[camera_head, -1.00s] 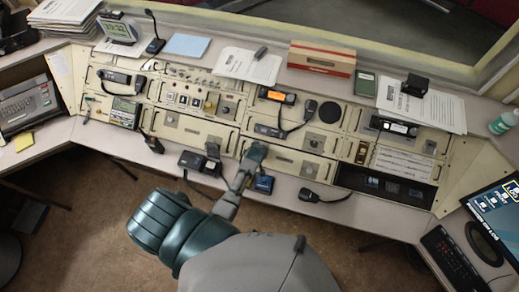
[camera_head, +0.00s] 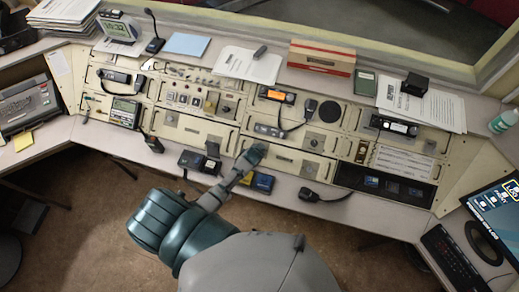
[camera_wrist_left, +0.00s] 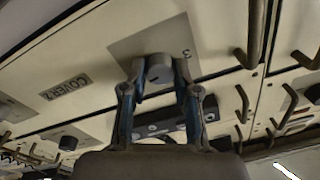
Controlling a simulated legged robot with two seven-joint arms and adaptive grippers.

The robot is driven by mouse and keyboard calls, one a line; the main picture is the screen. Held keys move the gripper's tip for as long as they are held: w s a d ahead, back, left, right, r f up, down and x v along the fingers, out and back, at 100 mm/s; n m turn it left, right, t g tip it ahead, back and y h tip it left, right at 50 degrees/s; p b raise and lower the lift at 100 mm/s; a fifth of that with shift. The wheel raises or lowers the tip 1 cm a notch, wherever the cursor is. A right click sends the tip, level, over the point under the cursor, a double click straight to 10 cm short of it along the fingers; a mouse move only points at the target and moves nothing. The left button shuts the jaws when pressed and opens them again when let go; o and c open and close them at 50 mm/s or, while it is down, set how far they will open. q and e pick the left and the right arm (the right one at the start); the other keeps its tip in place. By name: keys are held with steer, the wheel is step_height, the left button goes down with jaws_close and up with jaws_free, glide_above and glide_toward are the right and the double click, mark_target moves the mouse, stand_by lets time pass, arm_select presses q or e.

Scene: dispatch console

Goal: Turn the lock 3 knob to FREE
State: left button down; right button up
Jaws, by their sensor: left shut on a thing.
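The lock 3 knob (camera_wrist_left: 159,68) is a grey round knob on a metal plate marked "3" in the left wrist view. My left gripper (camera_wrist_left: 157,80) has its two fingers on either side of the knob and is shut on it. In the head view my left gripper (camera_head: 256,152) reaches the lower middle of the cream console (camera_head: 205,132), and it hides the knob there. I cannot read the knob's pointer or a FREE mark. My right gripper is not in view.
A panel label reading "COVER 2" (camera_wrist_left: 65,88) and another dark knob (camera_wrist_left: 68,142) are in the left wrist view. Bar handles (camera_wrist_left: 255,35) stand out near the gripper. A blue box (camera_head: 263,183) and a hand microphone (camera_head: 309,195) lie on the desk ledge.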

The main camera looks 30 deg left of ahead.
arm_select(q)
steer(key=shift+m, duration=0.8)
steer(key=c, duration=0.9)
jaws_free()
steer(key=shift+o, duration=0.2)
steer(key=v, duration=1.1)
steer(key=shift+s+r, duration=0.25)
steer(key=shift+r, duration=0.05)
